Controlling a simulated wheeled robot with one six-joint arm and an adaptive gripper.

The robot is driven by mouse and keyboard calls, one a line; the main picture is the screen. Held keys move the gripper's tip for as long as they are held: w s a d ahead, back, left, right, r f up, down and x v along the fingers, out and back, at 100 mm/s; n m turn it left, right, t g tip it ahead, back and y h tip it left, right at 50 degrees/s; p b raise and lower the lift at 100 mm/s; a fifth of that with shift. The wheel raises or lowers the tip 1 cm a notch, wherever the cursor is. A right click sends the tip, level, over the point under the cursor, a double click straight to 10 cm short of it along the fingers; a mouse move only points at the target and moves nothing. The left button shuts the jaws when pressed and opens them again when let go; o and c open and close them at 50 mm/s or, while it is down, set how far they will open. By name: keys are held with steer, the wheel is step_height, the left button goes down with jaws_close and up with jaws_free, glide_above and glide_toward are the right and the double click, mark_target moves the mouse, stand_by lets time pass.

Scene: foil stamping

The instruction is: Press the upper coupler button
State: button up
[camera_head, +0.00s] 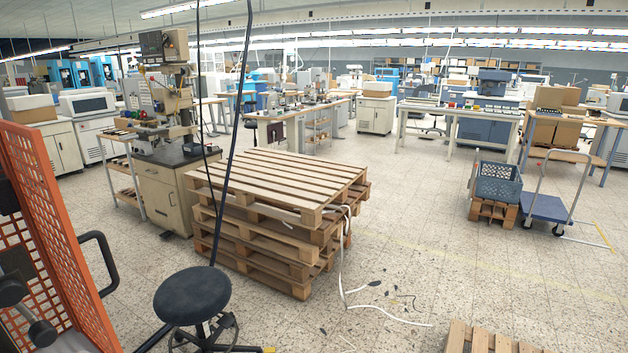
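I cannot make out the upper coupler button in this view. A beige machine (172,95) with a control box on top stands on a cabinet at the left. Small controls show on it, too small to tell apart. An orange mesh guard (62,235) with a black handle (101,263) fills the left edge close by. Dark mechanical parts (38,331) show at the lower left, in front of the mesh; I cannot tell what they belong to. My gripper is not recognisable in this view.
Stacked wooden pallets (285,185) stand in the middle, with a black stool (193,296) before them. White cables (385,315) and debris lie on the floor. A blue trolley (545,207), a crate (498,185) and another pallet (485,340) are at right.

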jaws_close()
stand_by(0.4)
stand_by(1.1)
